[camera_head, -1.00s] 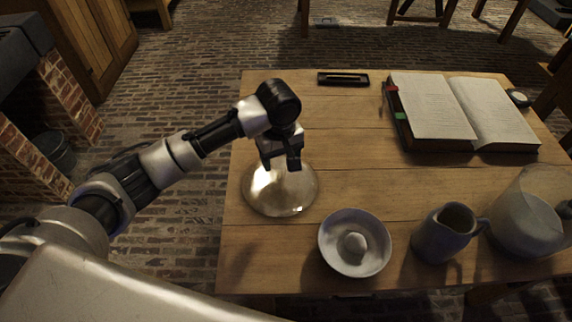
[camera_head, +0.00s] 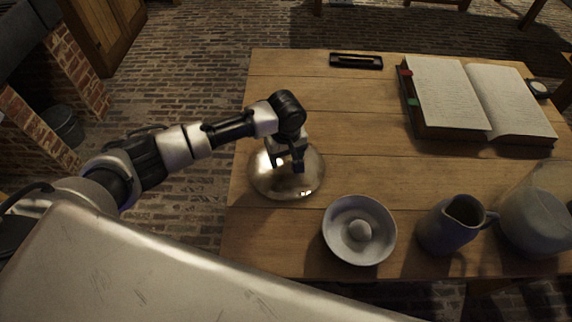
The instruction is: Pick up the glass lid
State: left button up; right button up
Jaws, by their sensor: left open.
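The glass lid (camera_head: 288,187), a shiny see-through dome, rests on the left part of the wooden table. My left gripper (camera_head: 287,163) is over the lid, pointing down, with its jaws open. The fingers overlap the top of the dome in the head view and hide its middle, so I cannot tell whether they touch it or stand around a knob. My right gripper is not in view.
A pale bowl (camera_head: 336,244) with a round thing in it stands close to the lid's lower right. A dark jug (camera_head: 446,230) and a glass jar (camera_head: 530,226) stand farther right. An open book (camera_head: 448,95) and a black case (camera_head: 356,62) lie at the back.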

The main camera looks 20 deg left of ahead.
pick_arm(q)
jog(key=shift+f, duration=0.35)
jog(key=shift+c, duration=0.4)
jog(key=c, duration=0.9)
jog(key=shift+c, duration=0.9)
jog(key=shift+r, duration=0.15)
